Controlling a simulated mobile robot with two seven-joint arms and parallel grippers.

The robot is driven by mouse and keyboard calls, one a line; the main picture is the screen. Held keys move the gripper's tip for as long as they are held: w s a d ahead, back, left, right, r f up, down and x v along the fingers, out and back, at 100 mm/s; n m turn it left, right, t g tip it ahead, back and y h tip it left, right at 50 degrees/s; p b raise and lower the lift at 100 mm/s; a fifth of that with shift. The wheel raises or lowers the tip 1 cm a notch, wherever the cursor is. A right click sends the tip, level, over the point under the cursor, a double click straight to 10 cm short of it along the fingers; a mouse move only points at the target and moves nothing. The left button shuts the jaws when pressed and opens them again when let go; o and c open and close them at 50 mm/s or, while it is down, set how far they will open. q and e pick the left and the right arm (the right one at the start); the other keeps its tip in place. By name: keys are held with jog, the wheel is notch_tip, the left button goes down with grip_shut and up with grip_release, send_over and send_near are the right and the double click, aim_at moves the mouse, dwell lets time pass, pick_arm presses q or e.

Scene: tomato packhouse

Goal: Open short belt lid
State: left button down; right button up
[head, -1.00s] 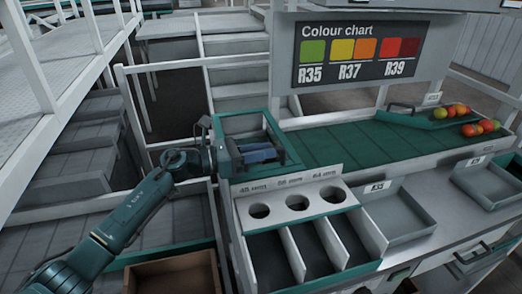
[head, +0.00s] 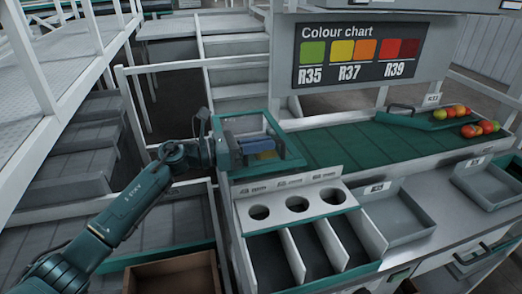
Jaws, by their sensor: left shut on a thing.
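The short belt lid (head: 287,142) is part of a teal-edged housing at the left end of the green belt. Exactly how far the lid stands open is unclear. My left gripper (head: 220,151) is at the left side of this housing, shut on a part there that looks like the lid's edge or handle. Its fingertips are hard to make out. My right gripper is not in view.
The green belt (head: 345,143) runs right, with several tomatoes (head: 470,130) at its far end. A white panel with round holes (head: 298,204) and divided bins (head: 309,238) stands in front. White railings (head: 127,100) rise behind.

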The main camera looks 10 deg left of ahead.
pick_arm(q)
jog(key=w+a+r+n+p, duration=0.1)
jog(key=w+r+n, duration=0.1)
jog(key=w+r, duration=0.2)
jog(key=w+a+r+n+p, duration=0.2)
jog(key=w+r, duration=0.2)
jog(key=r, duration=0.6)
jog(key=shift+a+r, duration=0.15)
jog(key=shift+r, duration=0.1)
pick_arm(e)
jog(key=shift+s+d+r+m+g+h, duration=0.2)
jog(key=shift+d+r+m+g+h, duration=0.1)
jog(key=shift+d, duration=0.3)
pick_arm(q)
jog(key=c, duration=1.5)
grip_release()
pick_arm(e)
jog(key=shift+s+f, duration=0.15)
